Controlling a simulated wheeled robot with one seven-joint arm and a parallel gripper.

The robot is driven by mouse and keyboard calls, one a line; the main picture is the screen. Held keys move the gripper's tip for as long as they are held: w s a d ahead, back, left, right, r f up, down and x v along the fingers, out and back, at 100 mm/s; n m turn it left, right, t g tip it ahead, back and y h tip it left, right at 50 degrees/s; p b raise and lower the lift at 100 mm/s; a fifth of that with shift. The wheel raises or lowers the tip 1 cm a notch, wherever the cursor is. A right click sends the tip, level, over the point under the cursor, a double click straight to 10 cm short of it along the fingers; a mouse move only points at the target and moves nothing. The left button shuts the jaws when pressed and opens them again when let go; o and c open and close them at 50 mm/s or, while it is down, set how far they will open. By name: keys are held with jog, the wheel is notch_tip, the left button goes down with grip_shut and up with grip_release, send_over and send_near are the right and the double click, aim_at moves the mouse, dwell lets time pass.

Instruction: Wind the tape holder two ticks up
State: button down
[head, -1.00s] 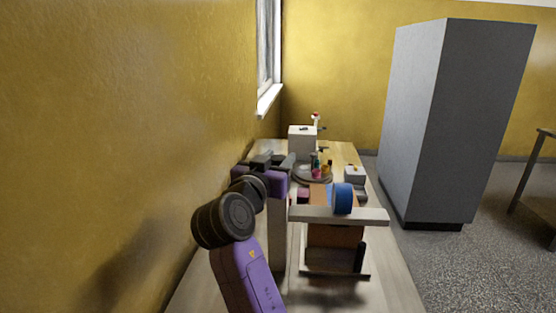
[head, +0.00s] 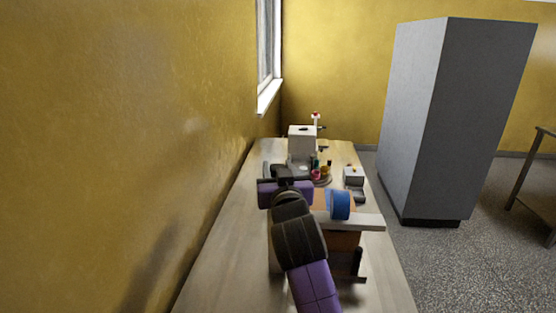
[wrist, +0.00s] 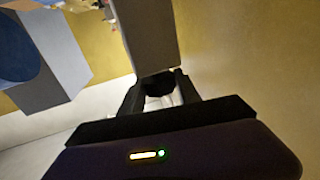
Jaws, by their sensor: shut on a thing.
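The tape holder shows as a blue roll (head: 340,205) beside a pale grey bar (head: 365,222) over an orange-brown block (head: 346,241), right of my arm in the head view. In the wrist view the blue roll (wrist: 14,50) is at the upper left, next to a grey block (wrist: 52,85). My gripper (wrist: 160,84) is shut on a dark round knob (wrist: 157,86) at the end of a grey bar (wrist: 146,38). In the head view my arm hides the gripper, the knob and the left part of the holder.
The wooden table (head: 222,257) runs along the yellow wall (head: 120,120) and is clear on its left. Behind the holder stand a white machine (head: 300,138), small coloured items (head: 322,170) and a small grey box (head: 354,176). A tall grey cabinet (head: 450,120) stands right of the table.

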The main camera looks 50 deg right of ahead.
jog(key=n+t+y+p, duration=0.2)
jog(key=y, duration=0.1)
jog(key=shift+s+d+r+p, duration=0.1)
jog(key=shift+d+r+p, duration=0.1)
jog(key=shift+p, duration=0.1)
jog(key=shift+f+n+t+y, duration=0.1)
jog(key=shift+n+t+y, duration=0.3)
jog(key=shift+n+y, duration=0.6)
jog(key=shift+f+n+t+y+b, duration=0.2)
jog(key=shift+n+t+y+b, duration=0.3)
jog(key=shift+n+y, duration=0.85)
jog(key=shift+a+n+y+b, duration=0.1)
jog(key=shift+n+y+b, duration=0.35)
jog(key=shift+y+b, duration=0.9)
jog(key=shift+r+n+y, duration=0.1)
jog(key=shift+n+y, duration=0.3)
jog(key=shift+y, duration=0.5)
jog(key=c, duration=0.9)
grip_release()
jog(key=shift+o, duration=0.2)
jog(key=shift+a, duration=0.1)
